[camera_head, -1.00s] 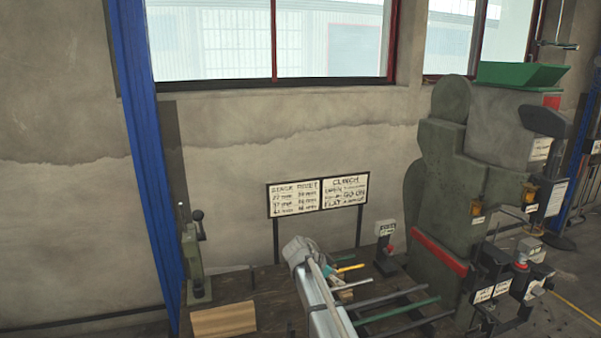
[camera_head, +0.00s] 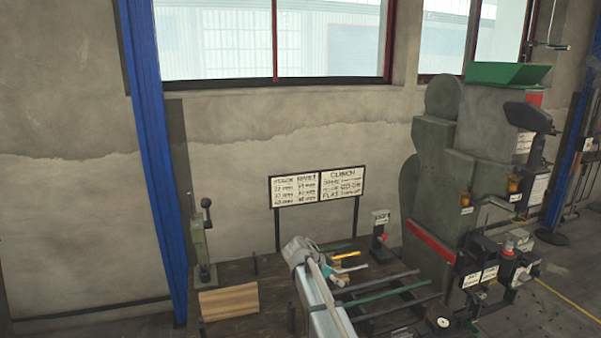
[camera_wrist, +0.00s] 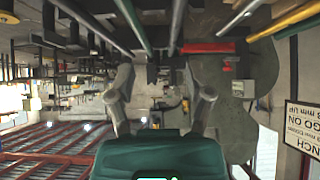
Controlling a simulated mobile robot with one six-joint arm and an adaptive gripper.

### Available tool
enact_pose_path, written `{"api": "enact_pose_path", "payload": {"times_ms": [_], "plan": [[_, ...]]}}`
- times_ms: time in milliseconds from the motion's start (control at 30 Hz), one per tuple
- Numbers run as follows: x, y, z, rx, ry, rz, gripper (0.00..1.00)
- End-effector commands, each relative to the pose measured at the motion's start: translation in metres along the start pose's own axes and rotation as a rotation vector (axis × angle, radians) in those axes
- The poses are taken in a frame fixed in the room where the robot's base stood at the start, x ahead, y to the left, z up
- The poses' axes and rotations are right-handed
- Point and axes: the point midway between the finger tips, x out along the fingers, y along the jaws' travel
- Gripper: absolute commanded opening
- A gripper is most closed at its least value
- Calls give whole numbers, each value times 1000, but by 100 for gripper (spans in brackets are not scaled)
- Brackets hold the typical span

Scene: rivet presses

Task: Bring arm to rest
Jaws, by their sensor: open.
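My arm shows in the head view as a light grey link (camera_head: 322,300) reaching over the bench from the bottom edge. Its far end covers part of the bench, and I cannot make out the fingers clearly there. In the wrist view my gripper (camera_wrist: 160,84) has its two grey fingers spread apart with nothing between them. The wrist picture is upside down. The green rivet press (camera_head: 450,185) stands to the right of my arm, apart from it.
The dark bench (camera_head: 245,328) carries a wooden block (camera_head: 229,301), a small lever tool (camera_head: 202,245), several rods (camera_head: 385,290) and a small labelled post (camera_head: 380,240). Signs (camera_head: 317,188) stand behind. A blue column (camera_head: 152,170) rises at left. Open floor (camera_head: 575,275) lies right.

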Motion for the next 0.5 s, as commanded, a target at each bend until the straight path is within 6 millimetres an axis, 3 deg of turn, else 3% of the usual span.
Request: {"api": "enact_pose_path", "payload": {"times_ms": [167, 500], "plan": [[0, 0, 0, 0, 0, 0, 66], [8, 25, 1, -96, -60, 11, 66]]}}
